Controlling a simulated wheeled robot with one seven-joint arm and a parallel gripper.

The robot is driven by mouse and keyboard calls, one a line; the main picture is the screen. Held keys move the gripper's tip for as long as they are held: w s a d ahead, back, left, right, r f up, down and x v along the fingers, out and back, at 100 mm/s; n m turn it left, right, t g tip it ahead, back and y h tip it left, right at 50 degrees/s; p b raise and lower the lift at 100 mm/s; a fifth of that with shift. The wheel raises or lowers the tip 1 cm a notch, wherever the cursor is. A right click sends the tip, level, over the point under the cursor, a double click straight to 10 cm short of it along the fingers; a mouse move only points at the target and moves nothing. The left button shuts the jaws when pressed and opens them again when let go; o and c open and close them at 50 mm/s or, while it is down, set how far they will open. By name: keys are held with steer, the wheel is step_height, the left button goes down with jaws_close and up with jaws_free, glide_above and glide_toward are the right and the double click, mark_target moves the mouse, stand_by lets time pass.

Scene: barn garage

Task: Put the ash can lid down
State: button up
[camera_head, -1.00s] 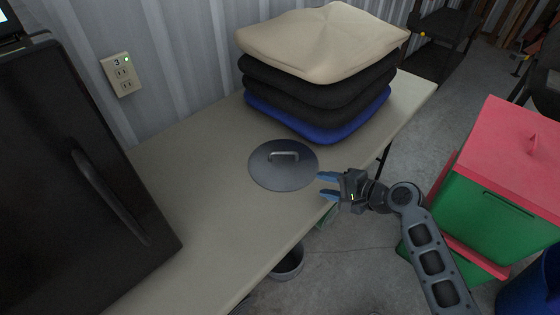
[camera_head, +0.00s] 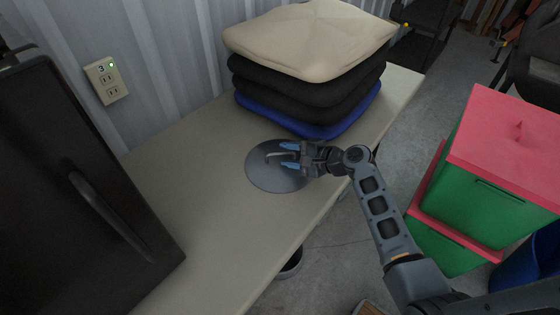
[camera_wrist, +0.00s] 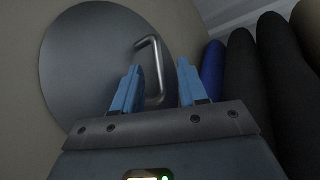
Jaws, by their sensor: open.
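The ash can lid (camera_head: 262,178) is a dark grey round disc with a bent metal handle on top. It lies on the beige table, near the front edge, and fills the left of the wrist view (camera_wrist: 80,65). My gripper (camera_head: 285,154) is over the lid from the right. Its two blue fingers are apart in the wrist view (camera_wrist: 158,78), and the metal handle (camera_wrist: 155,70) shows between and beyond them. I cannot tell whether a finger touches the handle. Part of the lid is hidden behind my gripper.
A stack of cushions (camera_head: 305,85) stands on the table (camera_head: 190,200) just behind the lid. A black cabinet (camera_head: 70,180) is at the left. Red and green bins (camera_head: 495,175) stand at the right. A dark can (camera_head: 292,262) is partly hidden below the table edge.

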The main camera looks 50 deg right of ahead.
steer(key=shift+w+a+f, duration=0.1)
steer(key=shift+w+f, duration=0.2)
steer(key=shift+w, duration=0.25)
steer(key=shift+c, duration=0.3)
jaws_close()
